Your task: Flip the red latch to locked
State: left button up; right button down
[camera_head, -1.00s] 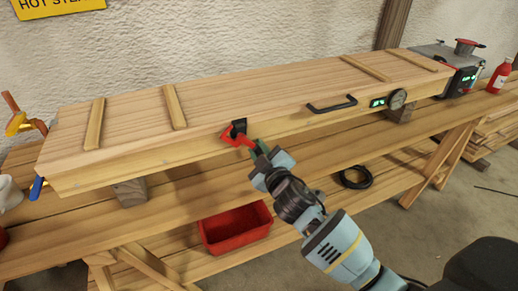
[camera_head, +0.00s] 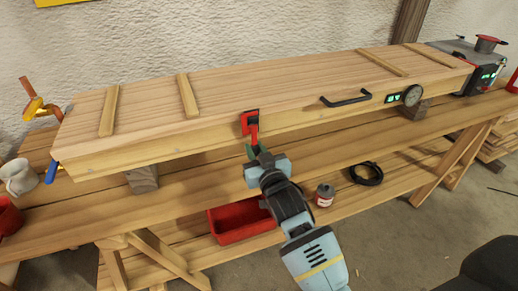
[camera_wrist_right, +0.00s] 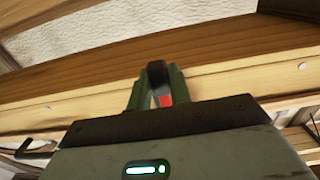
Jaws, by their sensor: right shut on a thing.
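The red latch (camera_head: 252,126) sits on the front edge of the long wooden steam box (camera_head: 280,92), on a dark bracket. Its red lever hangs straight down along the front face in the head view. My right gripper (camera_head: 256,150) is at the lever's lower end, shut on it. In the right wrist view, the green fingers of my right gripper (camera_wrist_right: 157,95) stand on either side of a red piece of the latch (camera_wrist_right: 165,101), with a dark part above it. The fingers partly hide the latch there. My left gripper is not in view.
A black handle (camera_head: 346,99) and a round gauge (camera_head: 413,95) are on the box front to the right. A red bin (camera_head: 240,222), a small can (camera_head: 324,195) and a black cable coil (camera_head: 366,174) lie below. A grey steam unit (camera_head: 465,62) stands at far right.

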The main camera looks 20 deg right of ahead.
jog(key=shift+a+r, duration=0.1)
dwell(0.5)
jog(key=c, duration=1.3)
grip_release()
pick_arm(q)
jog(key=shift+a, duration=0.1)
pick_arm(e)
jog(key=shift+s, duration=0.1)
jog(key=s, duration=0.7)
jog(key=shift+s, duration=0.3)
